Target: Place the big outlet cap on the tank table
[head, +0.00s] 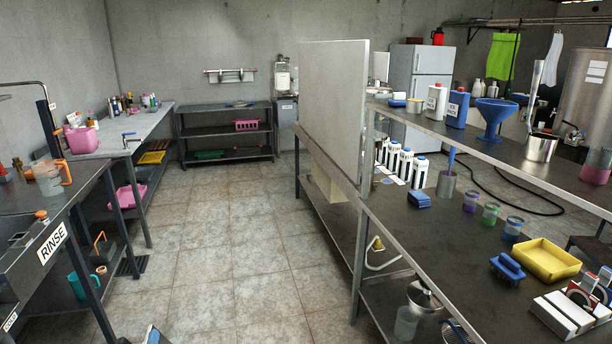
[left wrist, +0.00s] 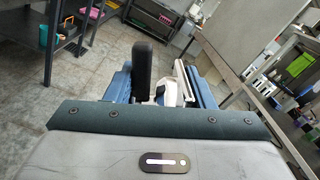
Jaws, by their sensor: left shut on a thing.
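In the left wrist view my left gripper (left wrist: 160,85) has blue jaws on both sides of a black upright piece with a rounded top, which I take to be the big outlet cap (left wrist: 143,68) seen edge-on. The gripper is shut on it, above the floor between the benches. In the head view only a small blue and white tip of the gripper (head: 152,336) shows at the bottom edge; the cap is hidden there. A steel tank (head: 588,88) stands at the far right. A dark surface, possibly the tank table (head: 590,243), shows beside it. My right gripper is not in view.
A workbench (head: 400,230) with bottles, jars and a yellow tray (head: 541,260) fills the right side, with a tall pale panel (head: 333,110) at its far end. A rinse bench (head: 90,185) stands left. The tiled floor (head: 240,250) between them is clear.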

